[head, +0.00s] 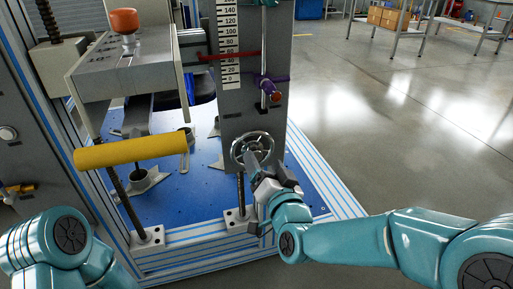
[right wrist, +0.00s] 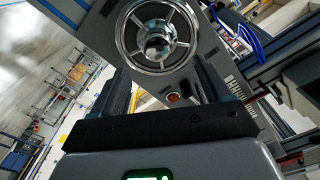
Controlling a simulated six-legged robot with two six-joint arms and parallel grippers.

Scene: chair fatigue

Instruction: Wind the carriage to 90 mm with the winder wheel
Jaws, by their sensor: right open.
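The winder wheel (head: 251,149) is a silver spoked handwheel on the lower front of a grey upright plate. It also shows at the top of the right wrist view (right wrist: 157,35). My right gripper (head: 259,172) is open at the wheel's lower rim. In the right wrist view its two dark fingers (right wrist: 163,85) stand apart, with the wheel beyond them; contact cannot be told. A red pointer (head: 232,56) crosses the millimetre scale (head: 229,30) between the 40 and 60 marks. Which part is the carriage is not clear. My left gripper is not in view.
A purple clamp with a red knob (head: 275,95) sits above the wheel. Left are a yellow padded bar (head: 130,151) and a grey block with an orange knob (head: 124,20). A blue-and-silver frame (head: 318,185) edges the rig. Open floor lies right.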

